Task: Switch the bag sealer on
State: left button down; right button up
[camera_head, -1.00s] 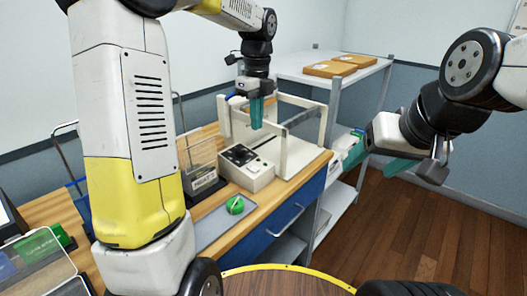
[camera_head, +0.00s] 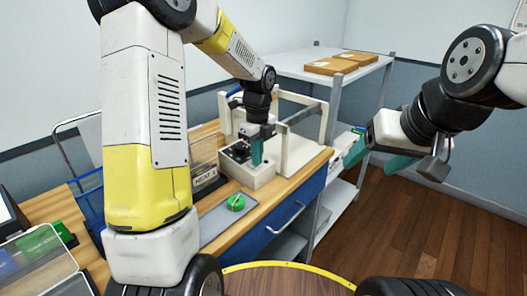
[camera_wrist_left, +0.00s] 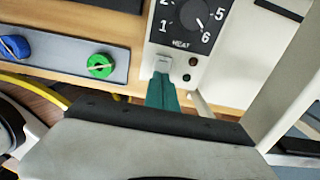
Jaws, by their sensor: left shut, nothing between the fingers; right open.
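The bag sealer (camera_head: 262,179) is a cream machine with an upright frame, standing on the wooden bench. In the left wrist view its black control panel shows a heat dial (camera_wrist_left: 195,15) with numbers and two small round dark spots below it. A pale switch (camera_wrist_left: 163,65) sits at the panel's lower left corner. My left gripper (camera_head: 257,152) is shut and empty over the control box. In the left wrist view its teal fingertips (camera_wrist_left: 162,78) are at the pale switch; I cannot tell whether they touch it. My right gripper (camera_head: 376,155) is open and empty, off to the right.
A grey tray (camera_head: 215,226) lies left of the sealer with a green round item (camera_head: 236,202) on it; a blue one (camera_wrist_left: 14,47) shows too. A grey shelf rack (camera_head: 335,105) with cardboard boxes (camera_head: 331,67) stands behind. The floor at right is clear.

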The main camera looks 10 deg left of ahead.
pick_arm(q)
jog(key=shift+f, duration=0.35)
jog(key=shift+s+d+f, duration=0.1)
jog(key=shift+f, duration=0.15)
dwell(0.3)
jog(key=shift+w+a+r, duration=0.2)
jog(key=shift+w+a, duration=0.25)
jog(key=shift+a, duration=0.3)
notch_tip(320, 180, up, 8)
dwell(0.3)
